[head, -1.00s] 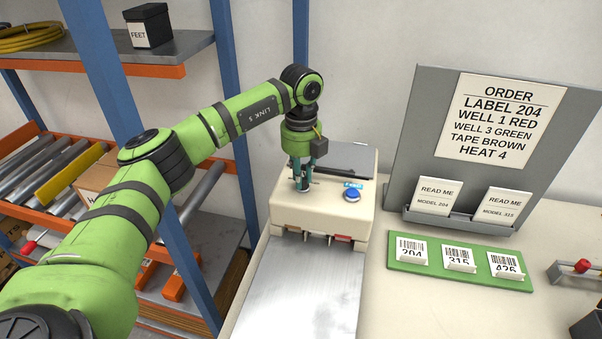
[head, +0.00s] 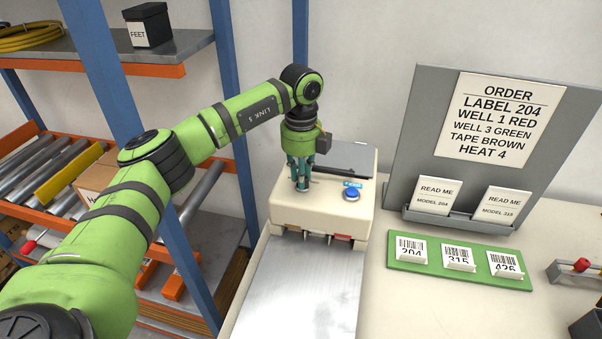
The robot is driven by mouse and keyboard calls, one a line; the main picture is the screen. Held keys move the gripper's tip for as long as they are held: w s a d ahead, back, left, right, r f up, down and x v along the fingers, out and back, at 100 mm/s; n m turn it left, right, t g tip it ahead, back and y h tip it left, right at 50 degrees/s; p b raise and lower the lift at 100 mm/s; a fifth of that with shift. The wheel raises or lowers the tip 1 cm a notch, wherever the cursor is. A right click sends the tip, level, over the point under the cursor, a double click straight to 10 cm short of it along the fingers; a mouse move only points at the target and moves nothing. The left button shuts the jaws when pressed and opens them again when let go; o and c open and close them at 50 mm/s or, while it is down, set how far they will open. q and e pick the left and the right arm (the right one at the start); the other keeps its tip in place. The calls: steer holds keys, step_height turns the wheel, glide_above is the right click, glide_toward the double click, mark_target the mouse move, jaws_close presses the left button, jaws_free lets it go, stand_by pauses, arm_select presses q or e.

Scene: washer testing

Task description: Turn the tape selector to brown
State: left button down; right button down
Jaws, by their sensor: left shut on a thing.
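The tape machine (head: 325,213) is a cream box with a dark plate on its top at the back and a blue button (head: 351,194) at the front right. My left gripper (head: 302,186) points straight down at the left of its top, shut on what appears to be the tape selector. The selector is hidden by the fingers, so its setting cannot be read. Coloured tabs, one of them red (head: 343,238), show in the slots on the machine's front. The order sheet (head: 497,117) reads "TAPE BROWN". My right gripper is out of view.
A metal slide (head: 297,289) runs forward from the machine. To the right are a green label tray (head: 432,264), a grey order board (head: 402,150) with two "READ ME" booklets, and a red-knobbed fixture (head: 581,266). A blue rack post (head: 229,100) stands close behind my left arm.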

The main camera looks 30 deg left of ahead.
arm_select(q)
steer(key=shift+r, duration=0.1)
steer(key=c, duration=1.1)
jaws_free()
step_height(320, 180, up, 12)
